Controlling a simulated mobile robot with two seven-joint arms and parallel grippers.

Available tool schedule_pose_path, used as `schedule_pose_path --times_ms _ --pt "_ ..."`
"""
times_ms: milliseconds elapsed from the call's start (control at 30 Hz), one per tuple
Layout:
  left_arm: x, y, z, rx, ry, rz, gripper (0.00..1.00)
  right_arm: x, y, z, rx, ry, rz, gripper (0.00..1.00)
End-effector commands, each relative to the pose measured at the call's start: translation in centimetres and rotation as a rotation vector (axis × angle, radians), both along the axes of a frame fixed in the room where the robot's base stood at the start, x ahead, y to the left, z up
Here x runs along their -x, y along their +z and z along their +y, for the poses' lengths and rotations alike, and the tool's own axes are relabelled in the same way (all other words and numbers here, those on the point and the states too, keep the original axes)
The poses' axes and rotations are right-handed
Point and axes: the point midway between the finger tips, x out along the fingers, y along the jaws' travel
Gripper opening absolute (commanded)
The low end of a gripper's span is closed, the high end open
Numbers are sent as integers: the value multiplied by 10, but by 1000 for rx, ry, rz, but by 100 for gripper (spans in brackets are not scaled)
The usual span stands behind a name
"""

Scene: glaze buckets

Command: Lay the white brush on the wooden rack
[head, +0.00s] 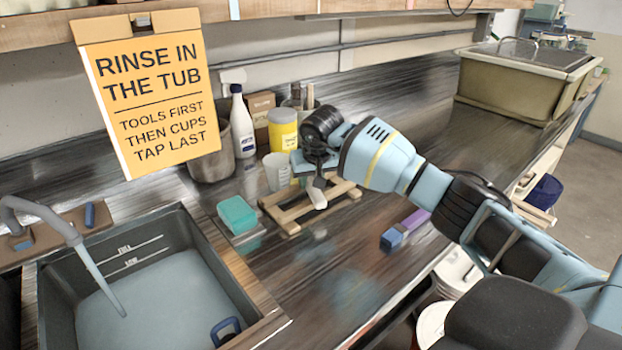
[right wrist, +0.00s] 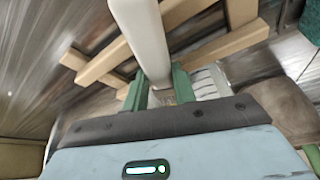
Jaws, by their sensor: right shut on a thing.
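The white brush (head: 317,197) is in my right gripper (head: 314,170), which is shut on it, over the wooden rack (head: 292,226). In the right wrist view the brush's smooth white handle (right wrist: 143,36) runs up from between my green fingertips (right wrist: 160,90). The rack's pale slats (right wrist: 218,42) lie below and to both sides of it. Whether the brush touches the rack I cannot tell. My gripper hides part of the brush and the rack's back side in the head view. My left gripper is not in view.
A white cup (head: 277,172), yellow tub (head: 283,130) and spray bottle (head: 241,128) stand behind. A blue and purple block (head: 405,229) lies to the right. The sink (head: 213,240) is at left; the counter in front is clear.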

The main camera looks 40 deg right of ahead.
Motion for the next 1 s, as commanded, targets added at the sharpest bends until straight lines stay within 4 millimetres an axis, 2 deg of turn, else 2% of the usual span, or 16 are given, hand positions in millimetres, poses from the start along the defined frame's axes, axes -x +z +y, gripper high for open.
schedule_pose_path --times_ms 167,200,400,700,867,1000 --pt "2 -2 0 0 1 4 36 0 -3 0 0 0 0 1" --pt "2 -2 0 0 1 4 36 0 -4 0 0 0 0 28" --pt "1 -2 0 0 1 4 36 0 -3 0 0 0 0 52" --pt "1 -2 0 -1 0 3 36 0 -3 0 0 0 1 52" --pt "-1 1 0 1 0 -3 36 6 15 2 1 1 -4 52" --pt "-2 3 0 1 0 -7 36 14 37 5 1 1 -5 52"
